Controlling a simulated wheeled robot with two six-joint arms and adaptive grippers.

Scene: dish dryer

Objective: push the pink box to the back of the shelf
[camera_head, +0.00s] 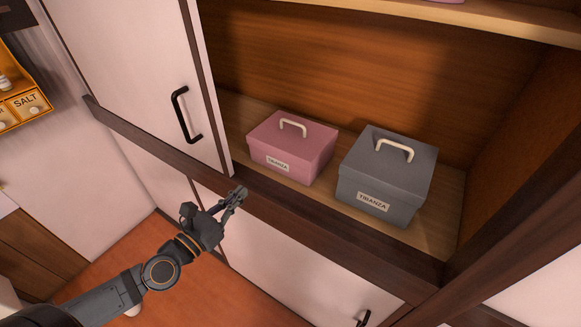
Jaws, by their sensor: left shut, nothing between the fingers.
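The pink box (292,150) is a lidded box with a white handle on top and a label on its front. It sits on the wooden shelf (240,112), close to the shelf's front edge, with bare shelf behind it. My left gripper (238,194) is shut and empty. It is in front of the shelf edge, to the lower left of the pink box and apart from it in the picture. My right gripper is not in view.
A grey box (388,178) with a white handle stands right of the pink box. A white cabinet door (135,75) with a black handle (184,115) is left of the opening. A dark frame rail (330,228) runs along the shelf front. A spice rack (25,92) hangs at far left.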

